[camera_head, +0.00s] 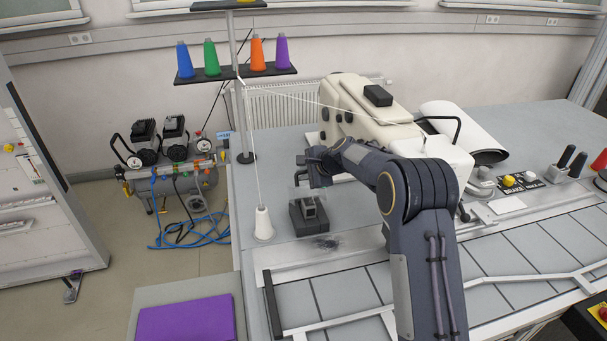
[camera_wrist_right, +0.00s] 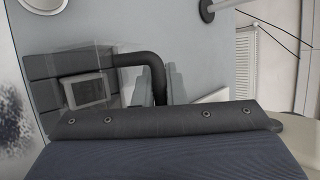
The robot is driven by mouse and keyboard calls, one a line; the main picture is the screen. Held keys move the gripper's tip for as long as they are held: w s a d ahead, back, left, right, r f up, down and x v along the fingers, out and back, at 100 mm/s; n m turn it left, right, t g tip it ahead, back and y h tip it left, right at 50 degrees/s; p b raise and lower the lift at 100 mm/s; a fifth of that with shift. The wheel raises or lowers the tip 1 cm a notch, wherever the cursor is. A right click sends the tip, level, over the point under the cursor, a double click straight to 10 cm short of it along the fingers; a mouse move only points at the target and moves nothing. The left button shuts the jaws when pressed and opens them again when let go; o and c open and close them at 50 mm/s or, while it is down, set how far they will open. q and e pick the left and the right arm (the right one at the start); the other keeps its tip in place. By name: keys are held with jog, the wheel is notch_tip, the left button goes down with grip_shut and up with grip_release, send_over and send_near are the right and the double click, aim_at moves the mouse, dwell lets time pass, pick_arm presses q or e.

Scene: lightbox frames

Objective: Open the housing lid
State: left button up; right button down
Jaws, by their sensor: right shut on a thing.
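A small dark housing (camera_head: 309,216) stands on the grey worktable, left of the sewing machine. In the right wrist view, its dark body with a small grey screen (camera_wrist_right: 88,90) shows under a clear see-through lid (camera_wrist_right: 85,58). A black bent handle (camera_wrist_right: 140,60) runs from the lid. My right gripper (camera_head: 304,181) is just above the housing, and its grey fingers (camera_wrist_right: 172,84) are shut at the handle. The wrist's dark cover hides part of the grip. I cannot tell how far the lid is raised. My left gripper is not in view.
A white thread cone (camera_head: 263,224) stands close left of the housing, below a rack of coloured cones (camera_head: 236,73). The cream sewing machine (camera_head: 400,125) is close behind my right arm. A purple cloth (camera_head: 187,319) lies at the front left. The table's front strip is mostly clear.

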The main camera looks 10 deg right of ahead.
jog(key=c, duration=1.8)
grip_release()
jog(key=shift+o, duration=0.2)
jog(key=b+v, duration=0.2)
jog(key=v, duration=0.4)
jog(key=shift+s+d+r, duration=0.15)
jog(key=shift+s+r, duration=0.1)
jog(key=shift+s, duration=0.05)
jog(key=shift+s+d+r, duration=0.2)
jog(key=shift+s+r, duration=0.1)
jog(key=shift+s, duration=0.05)
jog(key=shift+c, duration=0.3)
